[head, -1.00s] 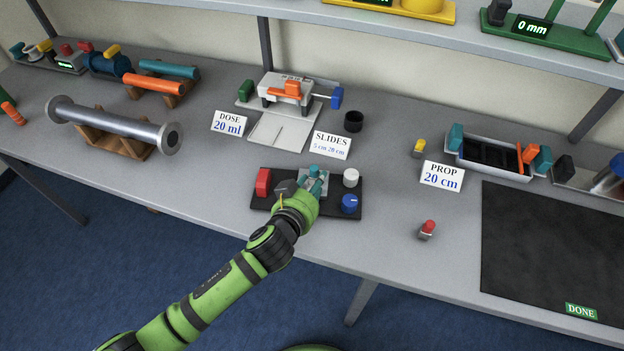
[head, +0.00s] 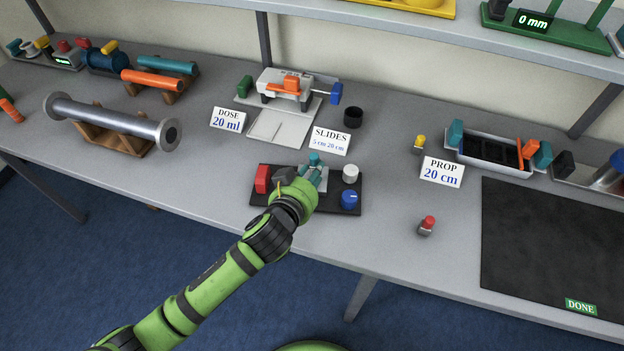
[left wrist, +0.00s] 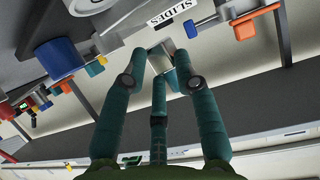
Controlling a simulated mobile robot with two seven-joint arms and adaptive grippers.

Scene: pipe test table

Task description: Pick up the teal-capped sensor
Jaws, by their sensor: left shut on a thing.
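The teal-capped sensor (head: 315,158) shows in the head view at the tip of my left gripper (head: 309,176), over the dark tray with the coloured knobs. In the left wrist view my teal fingers (left wrist: 160,75) are closed around a small grey body with a teal part (left wrist: 164,50), which is the sensor. Much of the sensor is hidden by the fingers. I cannot tell exactly how far it is above the tray. My right gripper is in neither view.
The dark tray (head: 335,208) holds a red block (head: 263,179), a white knob (head: 350,173) and a blue knob (head: 349,199). The SLIDES card (head: 330,141) stands behind it. A red-capped piece (head: 427,225) and a yellow-capped piece (head: 419,143) stand to the right, near the black mat (head: 545,250).

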